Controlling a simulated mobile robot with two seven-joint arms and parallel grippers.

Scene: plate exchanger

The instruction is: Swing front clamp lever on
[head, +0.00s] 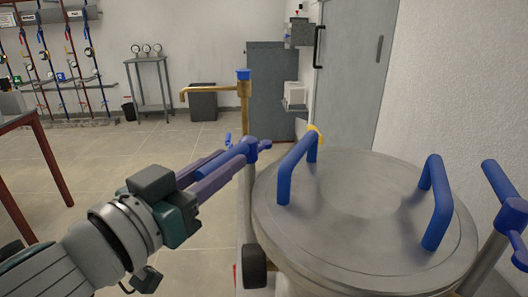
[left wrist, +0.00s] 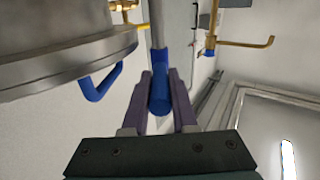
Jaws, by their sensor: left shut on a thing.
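A round grey metal lid (head: 365,200) with two blue handles (head: 297,165) (head: 436,200) tops a vessel at the right. A blue clamp lever (head: 222,163) reaches out from a blue joint at the lid's left side. My left gripper (head: 235,155) has its purple fingers along both sides of this lever and is shut on it. In the left wrist view the lever's blue end (left wrist: 160,95) sits between the two fingers, with a grey rod beyond it. A similar blue lever (head: 502,185) on a grey post stands at the right edge. My right gripper is not in view.
A brass pipe (head: 243,100) with a blue cap rises just behind the gripper. A red-legged table (head: 45,150) stands at the left. A gauge stand (head: 150,85) and a grey door (head: 355,75) are at the back. The floor between is clear.

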